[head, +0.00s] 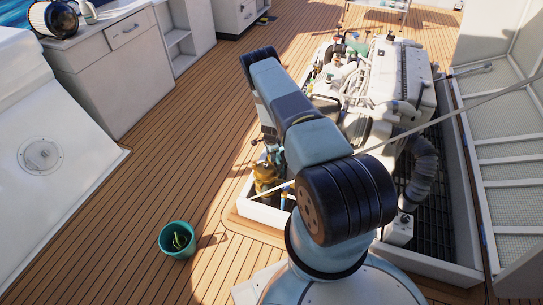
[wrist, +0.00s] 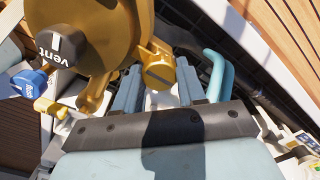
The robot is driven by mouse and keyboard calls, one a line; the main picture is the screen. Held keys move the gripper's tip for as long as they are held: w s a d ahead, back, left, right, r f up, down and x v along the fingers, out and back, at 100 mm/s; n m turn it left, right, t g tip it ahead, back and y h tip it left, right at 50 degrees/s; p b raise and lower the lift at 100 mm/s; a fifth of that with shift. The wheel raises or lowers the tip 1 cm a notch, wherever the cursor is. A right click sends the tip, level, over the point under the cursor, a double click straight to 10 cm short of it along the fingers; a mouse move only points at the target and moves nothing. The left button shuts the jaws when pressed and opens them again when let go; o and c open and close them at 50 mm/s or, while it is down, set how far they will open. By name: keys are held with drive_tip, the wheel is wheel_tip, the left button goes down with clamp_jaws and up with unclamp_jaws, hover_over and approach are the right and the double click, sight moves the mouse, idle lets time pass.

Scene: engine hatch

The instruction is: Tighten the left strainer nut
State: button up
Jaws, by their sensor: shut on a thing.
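A brass strainer (wrist: 85,30) with a dark knob marked "vent" (wrist: 62,48) fills the upper left of the wrist view. My gripper (wrist: 158,75) has its two grey-blue fingers on either side of a brass nut-like piece (wrist: 158,73) beside the strainer body, and is shut on it. I take this piece for the strainer nut; how tight it sits cannot be told. In the head view the brass strainer (head: 265,176) shows at the left end of the open hatch, partly behind my arm, which hides the gripper's tips.
A blue valve handle (wrist: 30,82) and a small yellow handle (wrist: 50,107) are left of the gripper; a light-blue bent pipe (wrist: 217,72) is close on its right. The engine (head: 385,80) fills the hatch. A teal bucket (head: 177,240) stands on the open deck.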

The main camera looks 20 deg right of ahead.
drive_tip(key=o, duration=1.1)
drive_tip(key=shift+c, duration=0.2)
wheel_tip(320, 180, up, 14)
drive_tip(key=shift+f, duration=0.2)
drive_tip(key=shift+r, duration=0.1)
